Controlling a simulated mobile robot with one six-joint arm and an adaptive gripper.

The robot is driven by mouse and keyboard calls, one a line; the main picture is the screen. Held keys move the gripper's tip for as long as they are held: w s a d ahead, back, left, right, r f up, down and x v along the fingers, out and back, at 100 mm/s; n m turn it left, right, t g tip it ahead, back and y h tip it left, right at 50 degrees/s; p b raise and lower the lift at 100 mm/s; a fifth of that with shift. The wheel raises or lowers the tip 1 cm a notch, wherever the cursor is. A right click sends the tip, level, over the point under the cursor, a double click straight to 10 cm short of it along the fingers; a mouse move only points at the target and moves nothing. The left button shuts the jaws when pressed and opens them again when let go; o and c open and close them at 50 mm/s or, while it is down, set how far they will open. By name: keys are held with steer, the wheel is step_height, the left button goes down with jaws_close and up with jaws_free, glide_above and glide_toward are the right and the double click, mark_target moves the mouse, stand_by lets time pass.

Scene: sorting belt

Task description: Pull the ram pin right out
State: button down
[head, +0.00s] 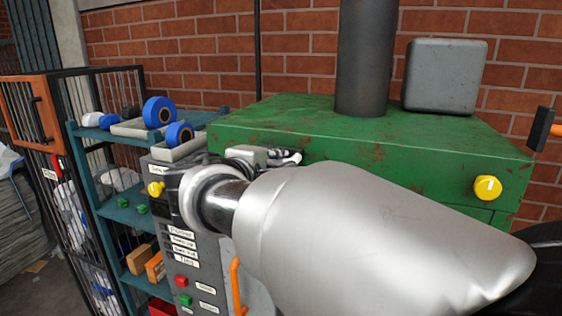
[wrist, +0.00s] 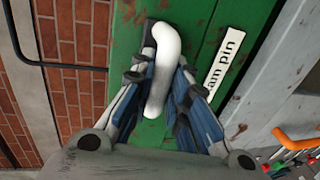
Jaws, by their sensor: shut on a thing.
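The ram pin (wrist: 167,48) shows in the wrist view as a pale, thick, bent bar in front of the green machine (wrist: 211,20). My gripper (wrist: 160,76) is shut on it, with one blue-and-grey finger on each side. A white label (wrist: 224,62) reading "ram pin" is on the green face just right of it. The pin's inner end is hidden, so I cannot tell how far it sits in the machine. In the head view the green machine (head: 320,123) stands at centre right, and my arm covers its front.
A grey control panel (head: 207,262) with buttons stands left of the machine. Further left are a teal shelf (head: 113,207) with blue rolls and a wire cage with an orange frame (head: 38,112). Orange-handled items (wrist: 292,138) show at lower right in the wrist view.

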steer(key=shift+s+a+f+b, duration=0.1)
steer(key=shift+s+a+b, duration=0.05)
steer(key=shift+s+b, duration=0.25)
steer(key=b+v, duration=0.1)
steer(key=v, duration=0.1)
steer(key=f+b+v, duration=0.1)
steer(key=b+v, duration=0.1)
steer(key=v, duration=0.1)
steer(key=shift+s, duration=0.1)
steer(key=c, duration=1.9)
jaws_free()
steer(key=shift+s, duration=0.1)
steer(key=shift+o, duration=1.3)
steer(key=shift+s+a, duration=0.15)
steer(key=shift+s, duration=0.1)
steer(key=shift+o, duration=0.5)
steer(key=shift+w, duration=0.15)
